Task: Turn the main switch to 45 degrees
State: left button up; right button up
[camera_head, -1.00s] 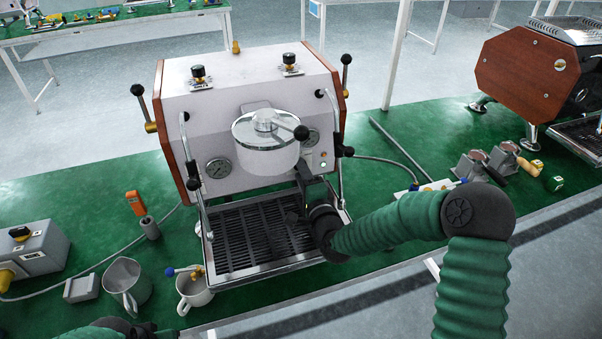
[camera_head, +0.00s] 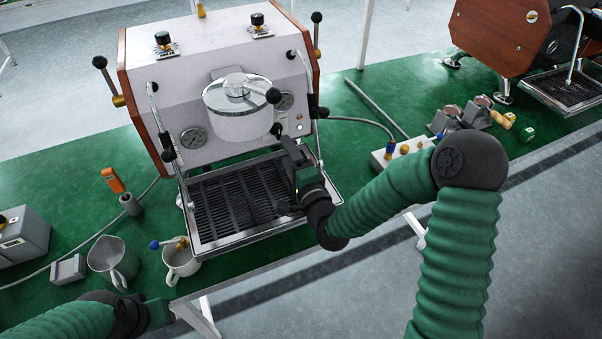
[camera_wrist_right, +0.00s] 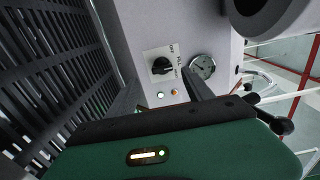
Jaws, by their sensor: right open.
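The main switch (camera_wrist_right: 160,66) is a black knob on a white label plate on the espresso machine's front panel, seen in the right wrist view. Its label carries OFF and other words. My right gripper (camera_wrist_right: 160,80) is open, one finger on each side of the picture area just below the knob. I cannot tell whether a finger touches it. In the head view my right gripper (camera_head: 284,140) is at the machine's front, under the large round cylinder (camera_head: 238,105), and hides the switch. My left gripper (camera_head: 155,313) is at the lower left, its jaws unclear.
The drip tray grille (camera_head: 235,205) lies below the right gripper. A pressure gauge (camera_wrist_right: 202,66) and two small lights (camera_wrist_right: 168,93) are near the switch. A white box with knobs (camera_head: 400,152) stands at the right.

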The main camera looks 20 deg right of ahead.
jog(key=s+p, duration=0.4)
jog(key=s, duration=0.1)
jog(key=s+p, duration=0.5)
jog(key=shift+d+f, duration=0.1)
jog(key=shift+d, duration=0.1)
jog(key=shift+w, duration=0.1)
